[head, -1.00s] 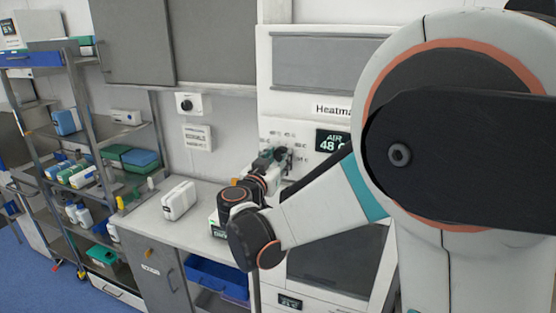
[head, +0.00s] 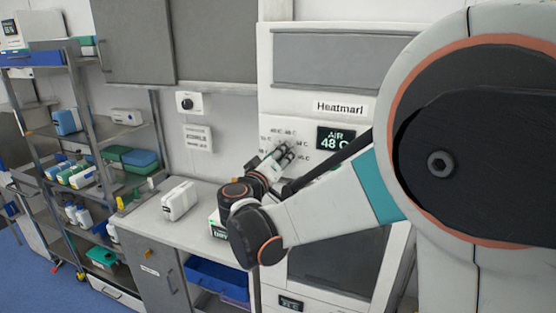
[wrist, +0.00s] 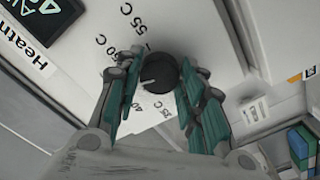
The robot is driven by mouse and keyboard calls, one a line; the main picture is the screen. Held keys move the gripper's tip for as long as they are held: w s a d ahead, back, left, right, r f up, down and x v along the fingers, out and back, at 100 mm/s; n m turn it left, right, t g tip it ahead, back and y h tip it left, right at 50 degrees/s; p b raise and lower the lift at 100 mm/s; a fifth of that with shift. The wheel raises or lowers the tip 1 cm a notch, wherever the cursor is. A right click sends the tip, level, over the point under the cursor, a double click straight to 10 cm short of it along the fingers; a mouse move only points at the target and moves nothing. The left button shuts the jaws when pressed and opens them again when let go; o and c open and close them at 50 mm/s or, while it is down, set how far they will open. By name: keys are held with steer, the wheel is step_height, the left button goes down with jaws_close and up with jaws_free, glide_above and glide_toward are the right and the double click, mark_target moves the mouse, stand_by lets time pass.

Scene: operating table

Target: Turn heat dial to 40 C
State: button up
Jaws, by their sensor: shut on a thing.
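The heat dial (wrist: 158,73) is a round black knob with a white pointer mark on a white panel. Printed temperature labels ring it, including 60 C and 55 C in the wrist view; others are partly covered by the fingers. My gripper (wrist: 159,82) has its teal-padded fingers on both sides of the dial and is shut on it. In the head view my gripper (head: 283,154) is tilted against the panel and hides the dial. The display (head: 336,140) right of the dial reads AIR 48 C.
The white cabinet labelled "Heatmarl" (head: 340,107) carries the panel. A counter (head: 150,215) with a white box (head: 179,201) lies to the left. A wall control (head: 189,103) is above it. A loaded shelf rack (head: 95,140) stands far left.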

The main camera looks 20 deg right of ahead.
steer(key=shift+n+b, duration=0.4)
steer(key=shift+n, duration=3.3)
steer(key=o, duration=1.1)
